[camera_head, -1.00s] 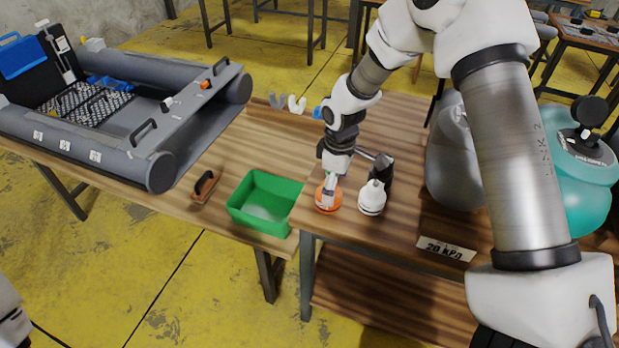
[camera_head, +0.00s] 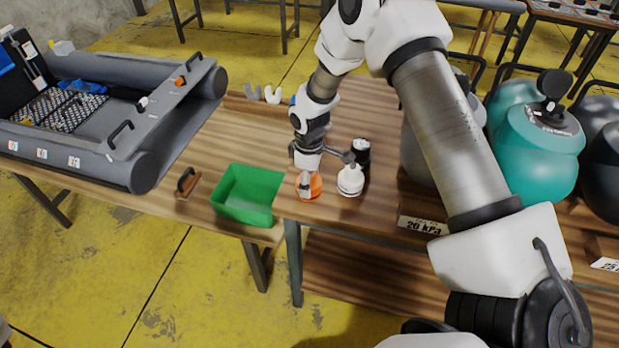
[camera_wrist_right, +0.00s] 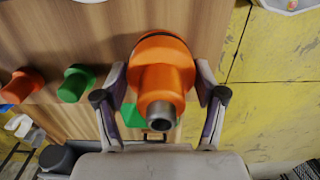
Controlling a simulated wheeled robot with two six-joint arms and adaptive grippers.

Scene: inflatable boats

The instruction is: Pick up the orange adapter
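The orange adapter (camera_head: 309,187) stands upright on the wooden table near its front edge. It also shows large in the right wrist view (camera_wrist_right: 160,65), with its narrow grey-tipped neck towards the camera. My right gripper (camera_head: 307,178) is over it from above, one finger in front of it. In the wrist view the right gripper (camera_wrist_right: 163,80) has a finger on each side of the adapter, open around it. The fingers are very close to its sides; firm contact is not clear. My left gripper is not in view.
A white adapter (camera_head: 350,181) and a black one (camera_head: 361,154) stand close to the right. Large grey and teal (camera_head: 535,150) vessels stand at the right; a grey inflatable boat (camera_head: 145,165) lies left.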

